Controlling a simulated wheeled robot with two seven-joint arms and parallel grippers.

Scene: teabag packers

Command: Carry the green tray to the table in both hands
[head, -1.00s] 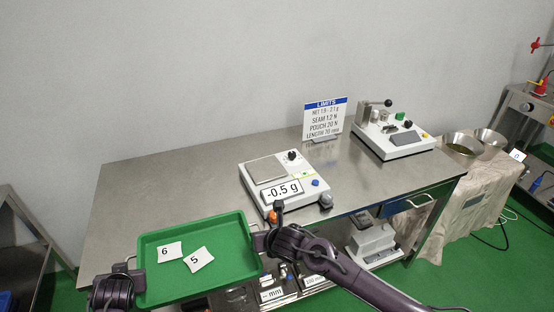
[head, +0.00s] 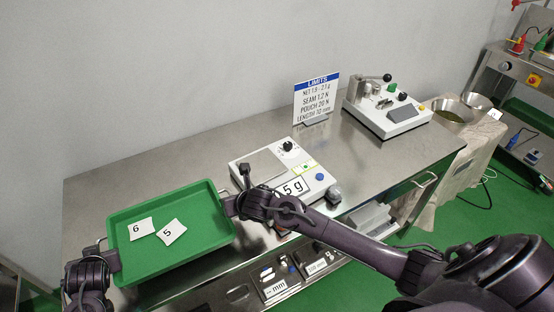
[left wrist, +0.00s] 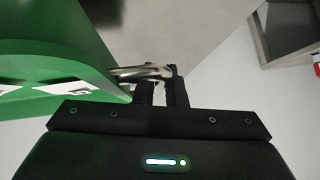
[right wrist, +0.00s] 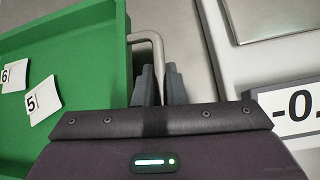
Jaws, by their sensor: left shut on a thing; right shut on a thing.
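The green tray (head: 185,252) is at the lower left of the head view, over the left part of the steel table (head: 95,200). Two white cards numbered 6 (head: 140,228) and 5 (head: 171,231) lie flat in it. My left gripper (left wrist: 160,82) is shut on the metal handle at the tray's left end. My right gripper (right wrist: 158,75) is shut on the handle at the tray's right end. I cannot tell whether the tray's underside touches the table.
A scale (head: 262,162) stands just right of the tray, its display partly hidden by my right arm. Behind it are a limits sign (head: 316,98) and a lever device (head: 388,112). Bare tabletop shows behind the tray. Small parts bins (head: 275,286) sit below the front edge.

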